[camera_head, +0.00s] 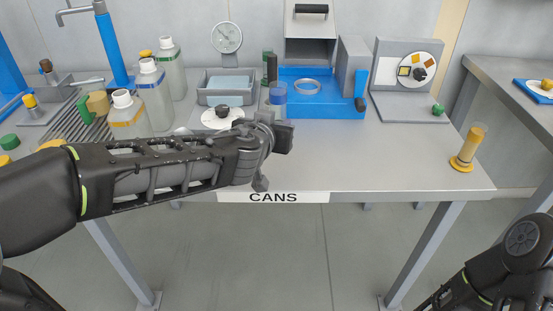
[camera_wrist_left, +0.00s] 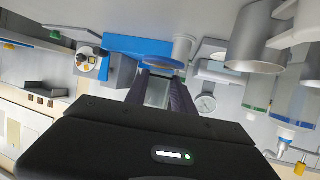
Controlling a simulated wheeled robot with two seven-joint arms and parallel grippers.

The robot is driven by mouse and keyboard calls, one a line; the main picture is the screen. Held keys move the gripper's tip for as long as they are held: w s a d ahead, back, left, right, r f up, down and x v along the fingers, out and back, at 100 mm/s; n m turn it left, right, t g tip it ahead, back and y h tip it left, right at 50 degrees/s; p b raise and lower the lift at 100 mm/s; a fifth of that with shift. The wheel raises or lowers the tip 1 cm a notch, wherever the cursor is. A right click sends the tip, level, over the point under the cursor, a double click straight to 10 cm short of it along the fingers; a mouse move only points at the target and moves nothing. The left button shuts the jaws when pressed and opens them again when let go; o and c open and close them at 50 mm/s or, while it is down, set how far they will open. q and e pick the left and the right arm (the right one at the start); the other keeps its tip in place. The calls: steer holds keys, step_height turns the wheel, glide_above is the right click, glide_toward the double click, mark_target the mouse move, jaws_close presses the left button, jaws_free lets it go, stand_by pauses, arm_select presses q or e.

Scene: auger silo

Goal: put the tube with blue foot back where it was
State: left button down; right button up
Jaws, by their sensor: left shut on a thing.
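My left gripper (camera_head: 283,132) reaches in from the left over the front middle of the bench. In the left wrist view, its two dark fingers (camera_wrist_left: 165,92) are shut on a pale, see-through thing, which I take to be the tube with blue foot (camera_wrist_left: 157,93). In the head view, a clear, blue-tinted tube part (camera_head: 278,96) shows just beyond the gripper. The wrist hides its lower part, so I cannot tell whether it touches the bench. My right arm shows at the lower right, but its gripper is out of frame.
A tube with yellow foot (camera_head: 469,148) stands at the bench's right end. A blue tray (camera_head: 345,112) with a ring, a grey bin (camera_head: 208,96), bottles (camera_head: 156,95) and a dial scale (camera_head: 227,38) line the back. A CANS label (camera_head: 273,197) marks the front edge. The bench's right-front is clear.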

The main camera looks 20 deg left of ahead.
arm_select(q)
steer(key=b, duration=0.1)
glide_above(276, 167)
step_height(276, 167, down, 5)
steer(key=shift+f+b, duration=0.7)
steer(key=shift+f, duration=1.15)
steer(key=shift+f+b, duration=0.15)
steer(key=shift+b, duration=0.15)
steer(key=c, duration=1.1)
jaws_free()
steer(key=shift+o, duration=0.2)
